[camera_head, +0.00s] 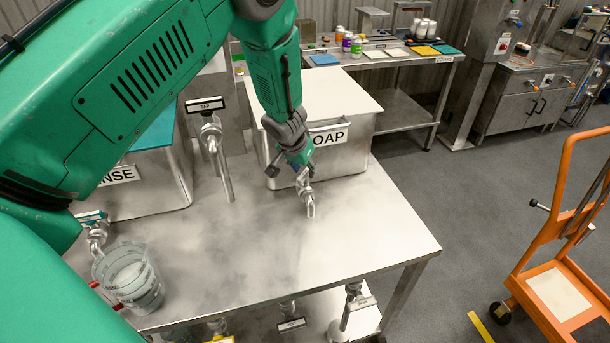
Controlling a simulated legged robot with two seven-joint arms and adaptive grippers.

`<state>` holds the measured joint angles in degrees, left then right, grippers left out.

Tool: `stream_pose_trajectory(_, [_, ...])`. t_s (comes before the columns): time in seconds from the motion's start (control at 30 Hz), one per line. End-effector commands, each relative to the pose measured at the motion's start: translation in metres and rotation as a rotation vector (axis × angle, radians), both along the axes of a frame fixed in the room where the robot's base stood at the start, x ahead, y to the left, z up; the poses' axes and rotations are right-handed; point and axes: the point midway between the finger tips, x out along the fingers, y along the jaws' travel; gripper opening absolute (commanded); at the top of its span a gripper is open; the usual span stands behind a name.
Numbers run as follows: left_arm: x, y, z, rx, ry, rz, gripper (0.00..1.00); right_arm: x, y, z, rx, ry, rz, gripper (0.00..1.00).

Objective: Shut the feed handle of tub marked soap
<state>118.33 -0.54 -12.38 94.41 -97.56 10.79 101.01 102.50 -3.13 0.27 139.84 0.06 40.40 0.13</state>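The soap tub (352,138) is a steel box with a pale lid and a white label; the label's first letter is hidden behind my arm. Its metal feed tap (308,192) projects from the front, spout downward over the table. A small teal piece, apparently its feed handle (300,156), shows at the top of the tap, partly covered by my gripper. My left gripper (288,160) is down at this handle, in front of the tub. One dark finger shows left of the tap. Whether the fingers grip the handle cannot be made out. My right gripper is not in view.
The rinse tub (150,190) stands left, with its own tap (97,236) above a clear beaker (130,278). A tall tap pipe (218,155) stands between the tubs. The steel table (360,235) is clear at front right. An orange trolley (560,230) stands on the floor at right.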

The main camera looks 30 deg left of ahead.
Motion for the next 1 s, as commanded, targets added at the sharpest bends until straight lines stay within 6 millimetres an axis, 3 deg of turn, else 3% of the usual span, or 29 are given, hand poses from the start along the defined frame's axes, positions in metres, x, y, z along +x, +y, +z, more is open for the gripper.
stream_pose_trajectory(0.17, [0.006, 0.001, -0.015, -0.001, 0.000, 0.000, 0.31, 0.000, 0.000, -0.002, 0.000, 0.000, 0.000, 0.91])
stream_pose_trajectory(0.47, [0.007, 0.001, -0.017, 0.000, -0.001, 0.001, 0.31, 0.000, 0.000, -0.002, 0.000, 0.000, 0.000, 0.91])
stream_pose_trajectory(0.5, [0.007, 0.001, -0.017, 0.000, 0.000, 0.001, 0.28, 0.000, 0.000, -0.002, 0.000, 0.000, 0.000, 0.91])
stream_pose_trajectory(0.6, [0.007, 0.001, -0.017, 0.000, 0.000, 0.001, 0.00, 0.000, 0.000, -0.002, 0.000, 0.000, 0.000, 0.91])
stream_pose_trajectory(1.0, [0.007, 0.001, -0.016, 0.000, 0.000, -0.036, 0.00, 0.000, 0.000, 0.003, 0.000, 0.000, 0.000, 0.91])
